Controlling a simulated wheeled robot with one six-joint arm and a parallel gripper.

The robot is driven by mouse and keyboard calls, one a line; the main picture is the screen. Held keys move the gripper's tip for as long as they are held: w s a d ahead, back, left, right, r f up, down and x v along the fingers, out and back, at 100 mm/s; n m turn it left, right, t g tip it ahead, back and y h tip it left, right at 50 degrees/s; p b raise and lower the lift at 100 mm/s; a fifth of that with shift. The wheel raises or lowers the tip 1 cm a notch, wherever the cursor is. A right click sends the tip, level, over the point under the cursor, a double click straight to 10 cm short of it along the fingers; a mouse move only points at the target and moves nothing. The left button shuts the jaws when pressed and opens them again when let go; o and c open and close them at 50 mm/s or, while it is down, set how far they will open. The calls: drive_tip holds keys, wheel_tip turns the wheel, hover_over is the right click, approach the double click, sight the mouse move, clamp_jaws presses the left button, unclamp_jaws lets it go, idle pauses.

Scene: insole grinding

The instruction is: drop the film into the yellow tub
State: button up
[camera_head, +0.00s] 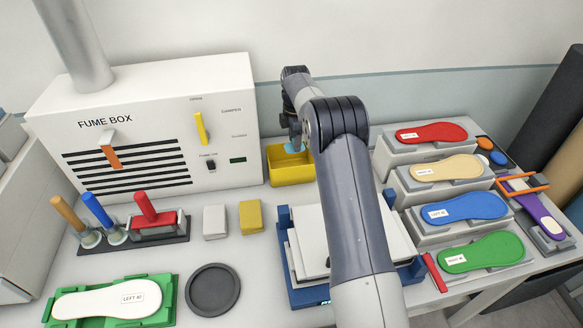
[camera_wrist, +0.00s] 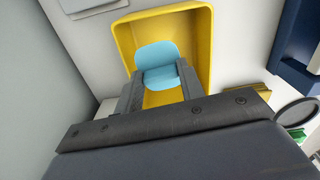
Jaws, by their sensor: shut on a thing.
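The yellow tub (camera_head: 291,172) stands on the table right of the fume box, against the back. In the wrist view its yellow wall (camera_wrist: 204,45) surrounds the space beneath my gripper. My gripper (camera_wrist: 158,82) is shut on the light blue film (camera_wrist: 156,56), a rounded flat piece. The film is over the tub's opening, and I cannot tell its exact height. In the head view my gripper (camera_head: 294,140) is partly hidden by my arm, and a bit of the blue film (camera_head: 290,148) shows beside it above the tub.
The white fume box (camera_head: 150,130) stands left of the tub. Stepped grey stands with coloured insoles (camera_head: 431,133) are to the right. In front are a blue-framed unit (camera_head: 284,218), a yellow block (camera_head: 251,216) and a grey block (camera_head: 215,222). A dark round disc (camera_head: 212,289) lies near the front.

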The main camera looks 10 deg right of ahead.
drive_tip(key=shift+f+b, duration=0.3)
drive_tip(key=shift+f, duration=0.65)
drive_tip(key=o, duration=0.8)
drive_tip(key=shift+o, duration=0.2)
drive_tip(key=shift+r, duration=0.15)
wheel_tip(320, 180, up, 11)
drive_tip(key=shift+f+b, duration=0.15)
drive_tip(key=shift+b, duration=0.45)
drive_tip(key=shift+f, duration=0.15)
